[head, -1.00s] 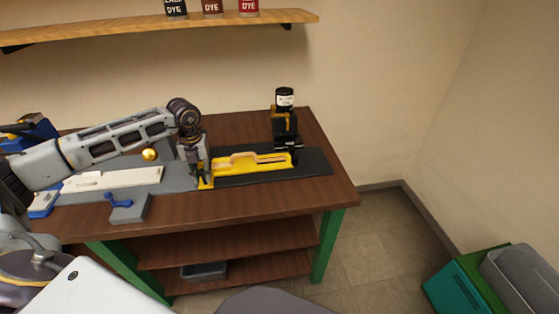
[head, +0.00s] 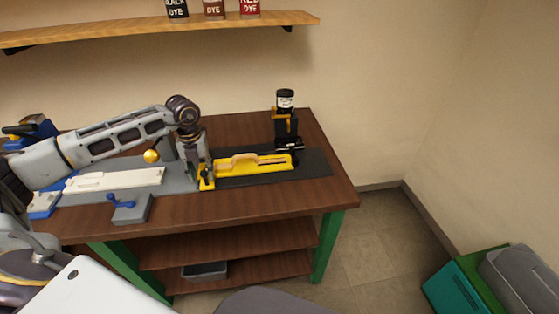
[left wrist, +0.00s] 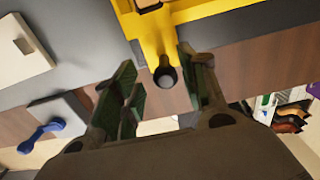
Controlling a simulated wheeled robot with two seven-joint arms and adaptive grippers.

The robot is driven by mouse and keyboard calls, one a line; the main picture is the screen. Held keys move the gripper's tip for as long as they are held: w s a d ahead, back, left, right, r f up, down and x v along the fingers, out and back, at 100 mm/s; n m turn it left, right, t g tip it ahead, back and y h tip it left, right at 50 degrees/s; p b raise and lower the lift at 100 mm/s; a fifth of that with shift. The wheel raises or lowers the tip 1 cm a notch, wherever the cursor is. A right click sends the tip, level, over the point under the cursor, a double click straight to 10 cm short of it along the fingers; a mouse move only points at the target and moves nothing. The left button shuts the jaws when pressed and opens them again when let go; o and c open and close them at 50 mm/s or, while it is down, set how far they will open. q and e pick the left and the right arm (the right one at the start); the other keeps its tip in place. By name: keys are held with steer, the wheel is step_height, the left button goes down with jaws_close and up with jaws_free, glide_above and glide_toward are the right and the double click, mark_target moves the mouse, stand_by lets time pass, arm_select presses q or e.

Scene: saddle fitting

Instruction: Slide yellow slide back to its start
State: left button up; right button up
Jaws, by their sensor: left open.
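The yellow slide (head: 252,162) lies on a dark track on the bench, with a raised light-coloured piece along its top. Its left end carries a small round dark knob, clear in the left wrist view (left wrist: 165,76). My left gripper (head: 204,180) is at that left end of the slide. In the left wrist view my left gripper (left wrist: 163,88) has its two fingers apart, one on either side of the knob, with gaps showing beside it. The yellow body (left wrist: 155,32) shows just beyond the fingertips. My right gripper is not in view.
A black press-like tool (head: 286,122) stands by the track's right part. A pale block (head: 115,179) and a blue-handled clamp (head: 128,206) are on the left. The dark track (head: 316,163) is bare right of the slide. A shelf (head: 160,32) hangs above.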

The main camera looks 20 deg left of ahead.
arm_select(q)
steer(key=shift+r, duration=0.55)
steer(key=shift+r+p, duration=0.55)
steer(key=shift+p, duration=0.05)
steer(key=shift+r, duration=0.45)
steer(key=shift+r+p, duration=0.4)
steer(key=shift+p, duration=0.1)
steer(key=shift+r, duration=0.25)
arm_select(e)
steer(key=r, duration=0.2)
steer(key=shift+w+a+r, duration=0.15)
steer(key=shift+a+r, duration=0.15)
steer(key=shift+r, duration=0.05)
